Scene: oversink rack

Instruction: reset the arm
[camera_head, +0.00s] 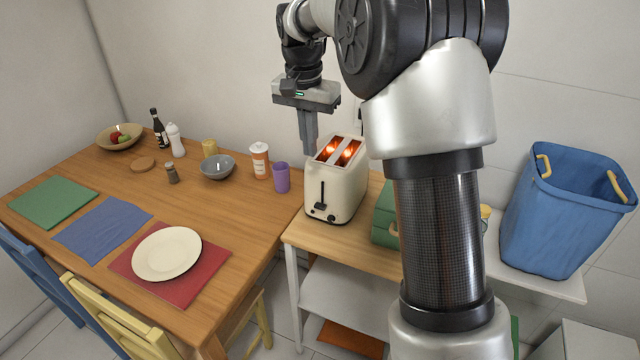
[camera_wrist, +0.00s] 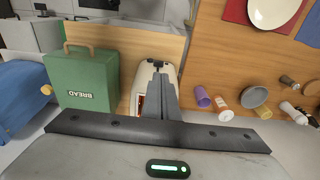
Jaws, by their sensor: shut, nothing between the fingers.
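My gripper (camera_head: 308,143) points down at the left edge of the toaster in the head view, its fingers together with nothing between them. In the wrist view the shut fingers (camera_wrist: 158,75) cover part of the toaster. The cream toaster (camera_head: 327,197) stands on a small wooden side table, its two slots glowing orange. It also shows behind the fingers in the wrist view (camera_wrist: 140,82). I cannot tell whether the fingertips touch the toaster or are just apart from it.
A green bread box (camera_head: 383,217) stands right of the toaster, and a blue bin (camera_head: 555,215) beyond it. On the dining table (camera_head: 215,245) left are a purple cup (camera_head: 282,178), a grey bowl (camera_head: 217,168), an orange-labelled bottle (camera_head: 259,161) and a white plate (camera_head: 167,254).

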